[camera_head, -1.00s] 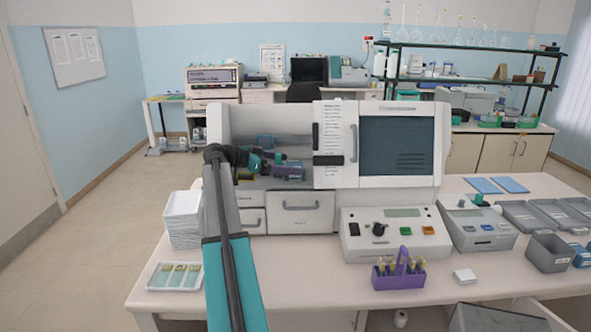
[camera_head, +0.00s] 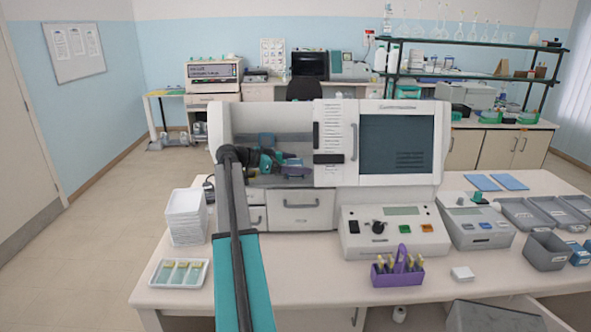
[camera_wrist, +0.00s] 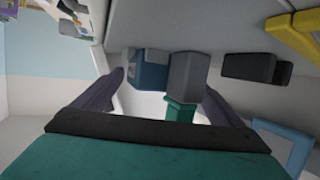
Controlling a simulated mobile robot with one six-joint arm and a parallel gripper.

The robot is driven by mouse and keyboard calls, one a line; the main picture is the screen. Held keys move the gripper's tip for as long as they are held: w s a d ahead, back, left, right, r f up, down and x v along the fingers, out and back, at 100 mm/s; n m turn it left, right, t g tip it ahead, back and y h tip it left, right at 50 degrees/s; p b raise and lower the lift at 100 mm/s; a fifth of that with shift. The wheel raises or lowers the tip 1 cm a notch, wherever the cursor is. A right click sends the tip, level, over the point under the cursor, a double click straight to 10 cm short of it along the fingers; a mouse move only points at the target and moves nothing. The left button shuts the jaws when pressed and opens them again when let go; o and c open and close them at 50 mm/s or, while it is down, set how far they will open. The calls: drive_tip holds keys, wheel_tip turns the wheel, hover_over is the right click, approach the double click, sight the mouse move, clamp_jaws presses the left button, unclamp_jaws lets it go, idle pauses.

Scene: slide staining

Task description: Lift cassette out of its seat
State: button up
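My gripper (camera_head: 296,169) reaches into the open bay of the white machine (camera_head: 398,107). In the wrist view its two dark purple fingers (camera_wrist: 165,98) are spread wide apart, with nothing clamped between them. Beyond and between the fingers are a blue block (camera_wrist: 151,72), a grey block (camera_wrist: 189,73) and a small green piece (camera_wrist: 180,110). I cannot tell for sure which of these is the cassette or its seat. My arm hides part of the bay.
In the wrist view, a yellow frame (camera_wrist: 292,33), a dark block (camera_wrist: 247,68) and a blue frame (camera_wrist: 289,142) lie to the right. The machine's white front panel (camera_head: 329,120) borders the bay on the right. Stacked white trays (camera_head: 186,218) stand left of my arm.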

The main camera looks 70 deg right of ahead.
drive_tip(key=c, duration=0.9)
drive_tip(key=shift+r, duration=0.15)
drive_tip(key=shift+c, duration=0.2)
wheel_tip(320, 180, up, 28)
drive_tip(key=b, duration=0.7)
